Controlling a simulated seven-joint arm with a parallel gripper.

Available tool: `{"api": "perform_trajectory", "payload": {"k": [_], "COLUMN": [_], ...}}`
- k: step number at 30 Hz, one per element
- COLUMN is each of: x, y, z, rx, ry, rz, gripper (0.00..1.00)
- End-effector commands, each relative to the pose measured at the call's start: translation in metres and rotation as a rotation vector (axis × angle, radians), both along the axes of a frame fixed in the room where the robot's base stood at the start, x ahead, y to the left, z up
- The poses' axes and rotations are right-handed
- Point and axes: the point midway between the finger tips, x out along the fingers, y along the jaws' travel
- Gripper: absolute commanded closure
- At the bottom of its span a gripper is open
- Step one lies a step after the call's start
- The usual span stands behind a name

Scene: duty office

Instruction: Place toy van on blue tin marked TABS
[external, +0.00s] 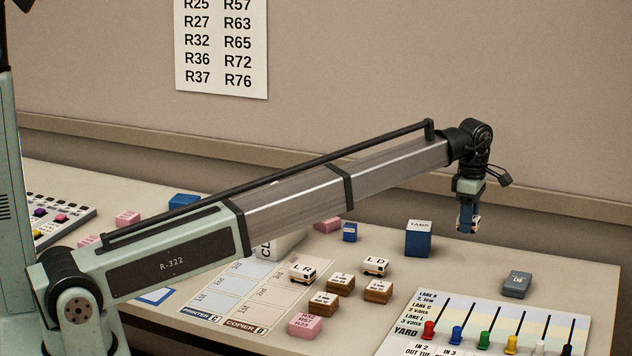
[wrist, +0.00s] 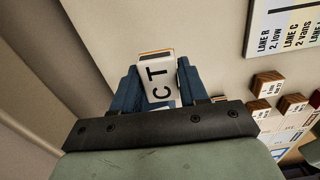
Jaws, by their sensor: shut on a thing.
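My gripper (external: 467,220) hangs at the end of my outstretched arm, over the back right of the table. It is shut on a white toy van (external: 476,223). In the wrist view, the van (wrist: 157,80) is marked CT and sits between the two blue fingers (wrist: 156,88). The blue tin (external: 418,240) has a white top edge marked TABS and stands on the table, left of my gripper in the external view. The van is apart from the tin. I cannot make out the tin in the wrist view.
White vans marked LR (external: 303,272) and LD (external: 376,266) stand near several brown blocks. A small blue box (external: 350,232) is left of the tin. A grey block (external: 517,284) and the yard board (external: 480,325) with coloured pegs lie in front. The tin's top looks clear.

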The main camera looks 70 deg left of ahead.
Motion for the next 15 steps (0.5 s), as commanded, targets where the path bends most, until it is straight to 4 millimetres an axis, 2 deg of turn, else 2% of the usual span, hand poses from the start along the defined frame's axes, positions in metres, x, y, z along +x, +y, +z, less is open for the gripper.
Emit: {"api": "perform_trajectory", "payload": {"k": [5, 9, 12, 15], "x": [-0.011, -0.027, -0.041, -0.056], "y": [0.052, 0.091, 0.111, 0.121], "z": [0.026, 0.051, 0.066, 0.079], "rx": [0.001, 0.001, 0.001, 0.0], "ry": [-0.002, -0.002, -0.002, -0.001], "rz": [0.057, 0.102, 0.123, 0.125], "gripper": [0.86, 0.86, 0.86, 0.86]}}
